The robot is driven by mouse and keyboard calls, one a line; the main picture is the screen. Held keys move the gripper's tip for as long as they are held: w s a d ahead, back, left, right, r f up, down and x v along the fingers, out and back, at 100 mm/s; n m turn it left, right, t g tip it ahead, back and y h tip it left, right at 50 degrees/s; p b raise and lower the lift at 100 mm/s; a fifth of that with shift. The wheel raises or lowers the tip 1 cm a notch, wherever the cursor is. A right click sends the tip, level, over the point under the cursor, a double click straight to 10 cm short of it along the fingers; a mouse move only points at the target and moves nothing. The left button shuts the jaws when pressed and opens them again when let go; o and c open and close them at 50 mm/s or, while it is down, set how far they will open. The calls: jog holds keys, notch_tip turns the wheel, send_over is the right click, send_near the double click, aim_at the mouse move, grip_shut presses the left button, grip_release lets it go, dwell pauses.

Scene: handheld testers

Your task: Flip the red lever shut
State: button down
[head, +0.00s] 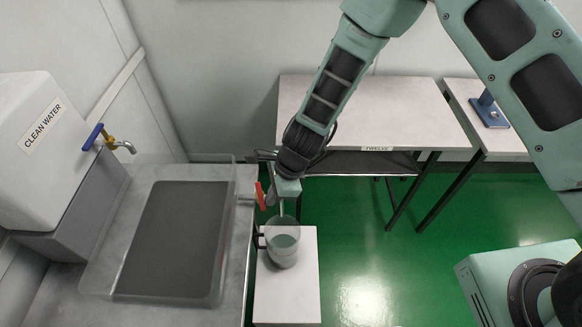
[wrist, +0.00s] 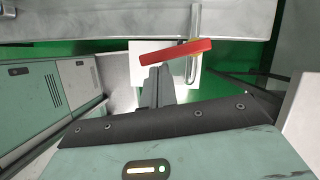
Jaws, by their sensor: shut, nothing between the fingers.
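The red lever (head: 261,196) is at the right edge of the counter, just left of my gripper (head: 272,196) in the head view. In the wrist view the red lever (wrist: 178,52) lies across the picture, slightly tilted, beside a pale metal pipe (wrist: 194,22). My gripper (wrist: 156,72) is shut and empty, its fingertips close below the lever's left half; I cannot tell whether they touch it. A clear jug (head: 283,252) stands below my gripper, with pale liquid in it. A thin pale vertical line above the jug may be a stream.
The jug stands on a white stand (head: 296,304). A clear tray with a dark bottom (head: 172,240) lies on the grey counter (head: 52,305). A white clean water tank (head: 42,165) with a blue-handled tap (head: 93,136) is at left. A table (head: 375,105) stands behind.

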jog(key=shift+w, duration=0.15)
jog(key=shift+w+a+p, duration=0.3)
jog(key=shift+w+p, duration=0.35)
jog(key=shift+p, duration=0.15)
jog(key=d+r+b, duration=0.1)
jog(key=d+r, duration=0.6)
jog(key=r, duration=0.2)
jog(key=shift+w+d+r, duration=0.15)
jog(key=shift+w+d, duration=0.2)
jog(key=shift+w, duration=0.05)
